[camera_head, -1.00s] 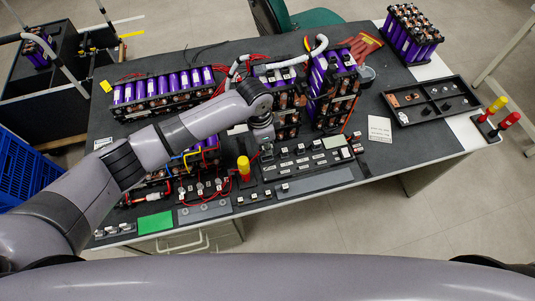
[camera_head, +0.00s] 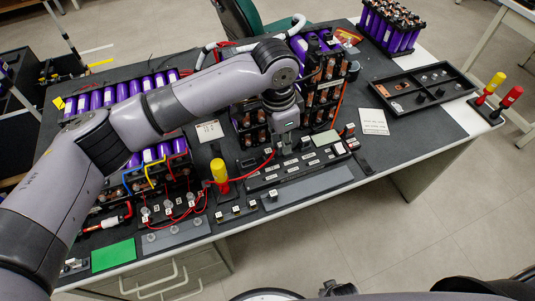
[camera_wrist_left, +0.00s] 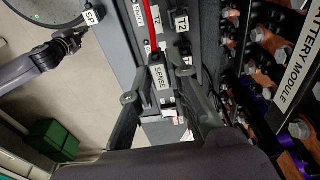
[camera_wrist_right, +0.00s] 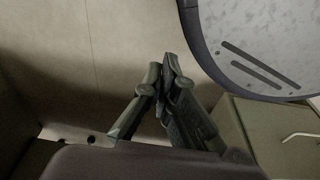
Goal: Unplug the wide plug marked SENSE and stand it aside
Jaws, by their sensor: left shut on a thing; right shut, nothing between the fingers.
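The wide plug marked SENSE (camera_wrist_left: 158,76) shows in the left wrist view, label toward the camera, with a red cable (camera_wrist_left: 151,25) running from its upper end. My left gripper (camera_wrist_left: 156,84) is shut on this plug, one finger on each side. In the head view my left gripper (camera_head: 284,143) is at the black panel (camera_head: 310,180) of small labelled parts, and the red cable runs left from it. Whether the plug is still seated is hidden by the gripper. My right gripper (camera_wrist_right: 168,72) is shut and empty, away from the panel, with floor behind it.
Battery modules (camera_head: 325,85) stand close behind the left gripper. A yellow-handled tool (camera_head: 219,172) stands left of the panel. A white card (camera_head: 374,122) and a black divided tray (camera_head: 420,90) lie to the right. A green mat (camera_head: 113,255) lies at the front left.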

